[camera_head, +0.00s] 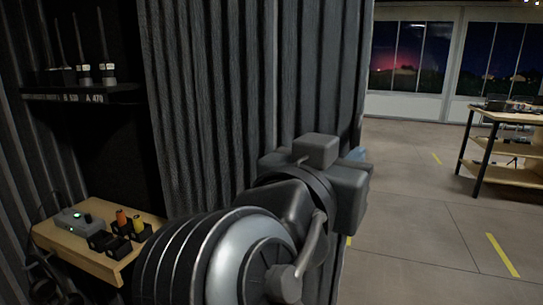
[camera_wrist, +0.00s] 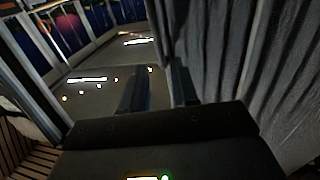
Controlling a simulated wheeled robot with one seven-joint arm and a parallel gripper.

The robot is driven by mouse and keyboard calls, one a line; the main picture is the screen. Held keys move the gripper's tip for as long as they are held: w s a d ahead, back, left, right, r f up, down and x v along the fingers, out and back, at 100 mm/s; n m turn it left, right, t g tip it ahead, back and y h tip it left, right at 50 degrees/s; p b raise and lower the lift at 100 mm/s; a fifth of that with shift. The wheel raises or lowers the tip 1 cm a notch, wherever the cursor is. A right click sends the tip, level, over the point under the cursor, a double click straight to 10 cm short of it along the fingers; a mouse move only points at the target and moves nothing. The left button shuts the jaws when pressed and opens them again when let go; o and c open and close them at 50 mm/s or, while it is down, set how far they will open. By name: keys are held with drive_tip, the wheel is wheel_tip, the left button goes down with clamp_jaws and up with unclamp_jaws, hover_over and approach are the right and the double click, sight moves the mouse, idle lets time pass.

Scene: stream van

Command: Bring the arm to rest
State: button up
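My arm reaches from the bottom of the head view up and to the right, in front of the grey curtain. Its wrist hides most of my gripper there. In the wrist view my gripper (camera_wrist: 160,85) shows two dark fingers with a gap between them. The floor shows through the gap and nothing is held. The curtain is close to the right finger in that view; I cannot tell whether they touch.
The grey curtain (camera_head: 215,90) hangs beside my arm. A wooden shelf (camera_head: 112,268) at lower left bears a grey box (camera_head: 80,219) and orange and yellow items in black holders. A dark shelf (camera_head: 85,93) holds upright antennas. A table (camera_head: 508,115) stands far right. The floor (camera_head: 425,220) between is clear.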

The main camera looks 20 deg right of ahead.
drive_tip(key=s+f+n+t+y, duration=0.15)
drive_tip(key=f+n+y, duration=0.25)
drive_tip(key=f, duration=0.4)
drive_tip(key=s+f+n+t+y, duration=0.1)
drive_tip(key=s+f+n+y, duration=0.25)
drive_tip(key=f, duration=0.55)
drive_tip(key=s+f+n+t+y, duration=0.1)
drive_tip(key=s+f+n+y, duration=0.2)
drive_tip(key=f, duration=0.5)
drive_tip(key=s+d+f+n+g+y, duration=0.1)
drive_tip(key=s+f+y, duration=0.15)
drive_tip(key=s, duration=0.35)
drive_tip(key=s+f+n+y, duration=0.1)
drive_tip(key=s+f, duration=0.2)
drive_tip(key=s, duration=0.3)
drive_tip(key=s+d+r+m, duration=0.1)
drive_tip(key=s, duration=0.5)
drive_tip(key=s+d+r+m, duration=0.2)
drive_tip(key=s, duration=0.5)
drive_tip(key=shift+h+p, duration=0.3)
drive_tip(key=shift+h, duration=0.1)
